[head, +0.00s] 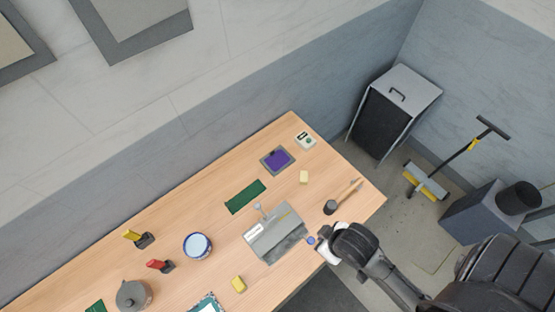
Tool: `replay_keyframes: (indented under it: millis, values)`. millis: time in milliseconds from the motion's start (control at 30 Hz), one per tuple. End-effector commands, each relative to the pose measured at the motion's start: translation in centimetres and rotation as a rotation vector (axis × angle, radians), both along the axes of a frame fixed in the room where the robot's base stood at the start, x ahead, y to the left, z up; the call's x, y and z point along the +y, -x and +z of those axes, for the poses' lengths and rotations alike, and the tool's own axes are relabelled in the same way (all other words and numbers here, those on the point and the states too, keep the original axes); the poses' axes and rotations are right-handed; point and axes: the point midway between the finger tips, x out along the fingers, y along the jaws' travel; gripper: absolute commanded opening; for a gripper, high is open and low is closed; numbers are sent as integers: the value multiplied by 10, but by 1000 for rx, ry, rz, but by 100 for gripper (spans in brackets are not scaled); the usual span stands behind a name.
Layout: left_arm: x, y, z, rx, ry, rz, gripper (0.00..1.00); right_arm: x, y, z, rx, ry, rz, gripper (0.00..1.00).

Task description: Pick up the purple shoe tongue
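The purple shoe tongue (278,158) appears as a flat purple patch on a dark grey tray (265,164) near the table's far end. My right gripper (319,245), with a white end, comes in from the right at the table's front edge. It is well apart from the purple piece, on the near side of the grey metal press (275,236). A small blue round thing (310,240) shows at its tip; I cannot tell whether it is held. The finger opening is too small to make out. My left gripper is not in view.
A blue-white bowl (198,245) and a grey pot (133,295) stand farther left.

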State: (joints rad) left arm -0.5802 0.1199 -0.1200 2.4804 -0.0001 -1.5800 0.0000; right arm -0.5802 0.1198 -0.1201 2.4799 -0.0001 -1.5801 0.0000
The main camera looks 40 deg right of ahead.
Motion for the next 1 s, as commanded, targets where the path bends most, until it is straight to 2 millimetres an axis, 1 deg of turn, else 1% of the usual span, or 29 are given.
replay_keyframes:
  millis: [33,67,533,1000]
  values:
    - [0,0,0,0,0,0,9,0,0,0,0,1,1,0]
    - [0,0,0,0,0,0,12,-1,0,0,0,2,2,0]
    - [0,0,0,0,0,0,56,-1,0,0,-1,4,2,0]
    - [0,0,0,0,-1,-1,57,2,0,0,0,-6,-3,0]
